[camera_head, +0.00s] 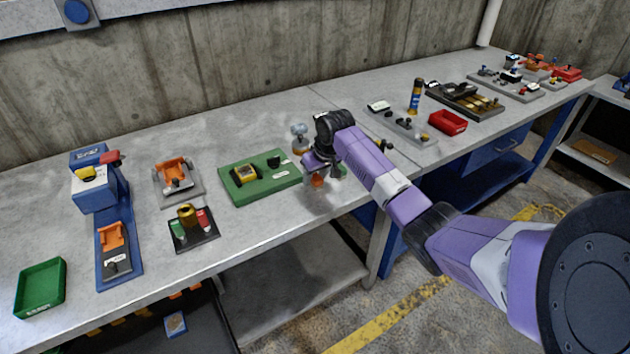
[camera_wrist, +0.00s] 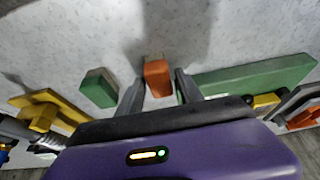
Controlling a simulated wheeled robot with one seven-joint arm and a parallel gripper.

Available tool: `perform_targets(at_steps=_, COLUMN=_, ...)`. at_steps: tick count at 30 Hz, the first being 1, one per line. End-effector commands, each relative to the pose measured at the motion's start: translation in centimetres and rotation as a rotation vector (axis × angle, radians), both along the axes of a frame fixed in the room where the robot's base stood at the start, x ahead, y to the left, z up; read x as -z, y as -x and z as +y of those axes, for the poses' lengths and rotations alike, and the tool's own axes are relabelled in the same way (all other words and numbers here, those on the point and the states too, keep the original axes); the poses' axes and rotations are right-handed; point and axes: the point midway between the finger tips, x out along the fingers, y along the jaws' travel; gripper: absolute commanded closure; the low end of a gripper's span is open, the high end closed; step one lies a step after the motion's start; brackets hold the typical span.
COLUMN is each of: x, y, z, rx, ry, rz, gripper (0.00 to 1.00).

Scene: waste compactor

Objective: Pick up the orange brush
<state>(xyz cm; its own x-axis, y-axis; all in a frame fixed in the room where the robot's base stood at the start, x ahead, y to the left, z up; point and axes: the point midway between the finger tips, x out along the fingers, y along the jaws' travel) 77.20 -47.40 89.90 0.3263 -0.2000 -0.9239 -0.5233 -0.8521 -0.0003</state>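The orange brush, seen as a small orange block (camera_wrist: 158,78), stands on the grey bench top in the wrist view. It lies between the two fingers of my gripper (camera_wrist: 158,88), with a narrow gap on each side. My gripper is open. In the head view my gripper (camera_head: 319,172) is low over the bench, just right of the green board, and the orange piece (camera_head: 317,181) shows just below it. My wrist hides part of the brush there, and its lower end and bristles cannot be made out.
A green block (camera_wrist: 98,88) stands close beside my gripper, with a yellow piece (camera_wrist: 45,112) beyond it. A green board (camera_head: 261,178) with parts lies on the other side. A red tray (camera_head: 447,122) stands further right. Bare bench top lies in front of the green board.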

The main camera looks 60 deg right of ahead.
Motion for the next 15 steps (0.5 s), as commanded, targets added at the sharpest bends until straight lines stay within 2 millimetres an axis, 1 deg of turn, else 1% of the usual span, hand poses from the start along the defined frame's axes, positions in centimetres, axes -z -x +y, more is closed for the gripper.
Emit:
perform_targets(at_steps=1, x=-0.01, y=0.00, z=0.00, rx=0.000, ry=0.000, rz=0.000, gripper=0.69)
perform_targets(at_steps=3, x=-0.01, y=0.00, z=0.00, rx=0.000, ry=0.000, rz=0.000, gripper=0.83)
perform_targets(at_steps=6, x=-0.02, y=0.01, z=0.00, rx=0.000, ry=0.000, rz=0.000, gripper=1.00)
perform_targets(at_steps=15, x=-0.10, y=0.00, z=-0.02, rx=0.000, ry=0.001, rz=-0.001, gripper=1.00)
